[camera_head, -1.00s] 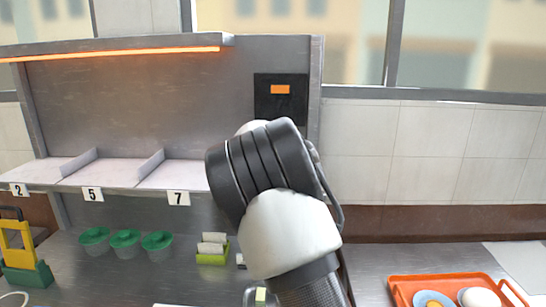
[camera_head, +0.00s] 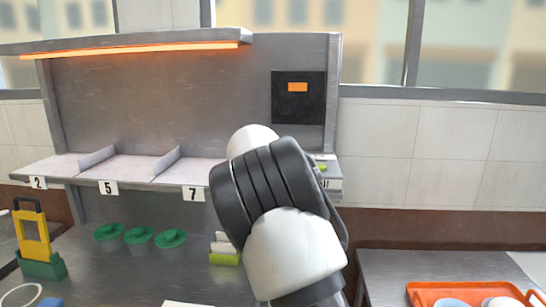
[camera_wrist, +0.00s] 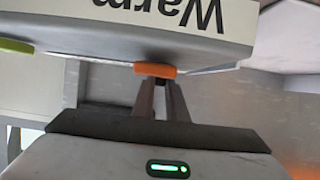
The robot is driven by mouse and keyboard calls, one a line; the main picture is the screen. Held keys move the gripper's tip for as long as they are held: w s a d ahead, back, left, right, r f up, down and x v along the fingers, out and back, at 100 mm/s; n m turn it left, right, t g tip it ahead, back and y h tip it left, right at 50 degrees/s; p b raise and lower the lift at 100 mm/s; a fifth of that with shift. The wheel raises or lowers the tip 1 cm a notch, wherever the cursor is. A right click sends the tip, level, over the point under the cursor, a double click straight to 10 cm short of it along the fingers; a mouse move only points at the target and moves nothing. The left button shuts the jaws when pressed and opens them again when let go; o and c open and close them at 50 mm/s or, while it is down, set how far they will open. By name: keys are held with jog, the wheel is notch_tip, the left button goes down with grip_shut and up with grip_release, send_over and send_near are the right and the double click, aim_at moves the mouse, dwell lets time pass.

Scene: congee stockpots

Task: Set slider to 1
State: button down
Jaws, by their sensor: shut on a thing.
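An orange slider knob (camera_wrist: 155,70) sticks out from under the edge of a grey unit with an upside-down "Warm" label (camera_wrist: 155,12) in the wrist view. My gripper (camera_wrist: 160,84) is shut on this orange knob, with its two fingers reaching up to it. A green knob (camera_wrist: 15,46) sits on the same unit at the left, apart from my gripper. In the head view my arm hides the gripper and the orange knob. No scale or number for the slider is readable.
A grey shelf with labels 2, 5 and 7 (camera_head: 193,193) stands behind, with a black panel (camera_head: 298,97) showing an orange display. Below are green-lidded tubs (camera_head: 139,236) and a yellow-handled caddy (camera_head: 33,236). An orange tray (camera_head: 470,287) lies at right.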

jog(key=c, duration=1.8)
grip_release()
jog(key=shift+a, duration=0.35)
jog(key=shift+o, duration=0.2)
jog(key=shift+d, duration=0.1)
jog(key=b+v, duration=0.6)
jog(key=v, duration=1.1)
jog(key=shift+s, duration=0.15)
